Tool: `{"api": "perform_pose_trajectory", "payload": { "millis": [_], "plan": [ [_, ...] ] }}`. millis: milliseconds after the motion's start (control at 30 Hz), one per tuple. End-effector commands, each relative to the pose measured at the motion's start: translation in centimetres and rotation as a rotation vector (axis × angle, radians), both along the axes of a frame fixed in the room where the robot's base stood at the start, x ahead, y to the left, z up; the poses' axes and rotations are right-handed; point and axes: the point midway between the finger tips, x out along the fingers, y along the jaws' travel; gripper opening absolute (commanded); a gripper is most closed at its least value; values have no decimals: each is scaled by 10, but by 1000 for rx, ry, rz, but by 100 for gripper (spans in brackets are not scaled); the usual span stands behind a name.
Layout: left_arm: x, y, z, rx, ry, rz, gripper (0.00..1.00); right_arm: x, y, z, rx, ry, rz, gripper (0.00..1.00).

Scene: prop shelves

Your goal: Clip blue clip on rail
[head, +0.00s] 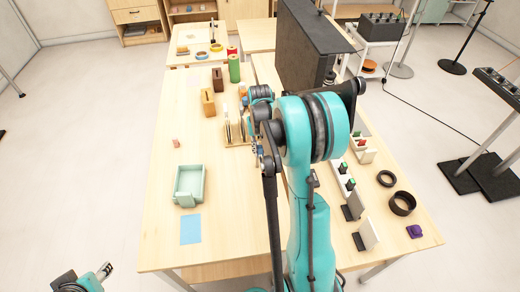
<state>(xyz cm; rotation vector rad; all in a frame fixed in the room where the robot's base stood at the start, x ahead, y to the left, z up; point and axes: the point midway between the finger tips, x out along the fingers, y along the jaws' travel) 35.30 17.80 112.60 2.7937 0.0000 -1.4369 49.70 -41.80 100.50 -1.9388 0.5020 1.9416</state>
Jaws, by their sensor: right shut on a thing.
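My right gripper (261,158) is near the middle of the table, mostly hidden behind my own teal arm. It is shut on a small blue thing (260,149), which looks like the blue clip; its shape is largely hidden. Just left of it stands a light wooden rack (236,143) with upright slats. I cannot tell for sure which part is the rail, or whether the clip touches it. My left gripper (106,271) is at the bottom left, off the table and over the floor; its jaws are too small to read.
A green tray (176,190) and a blue sheet (190,229) lie at the left front. A black panel (305,45) rises behind. Dark rings (402,203) lie at right. The left-middle tabletop is mostly clear.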

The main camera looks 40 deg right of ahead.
Motion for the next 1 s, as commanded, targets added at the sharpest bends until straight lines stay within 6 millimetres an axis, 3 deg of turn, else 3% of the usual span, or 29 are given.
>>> {"api": "perform_pose_trajectory", "payload": {
  "millis": [1000],
  "plan": [
    [0,0,-6,0,0,0,44,0,0,-7,0,0,0,0]
  ]
}}
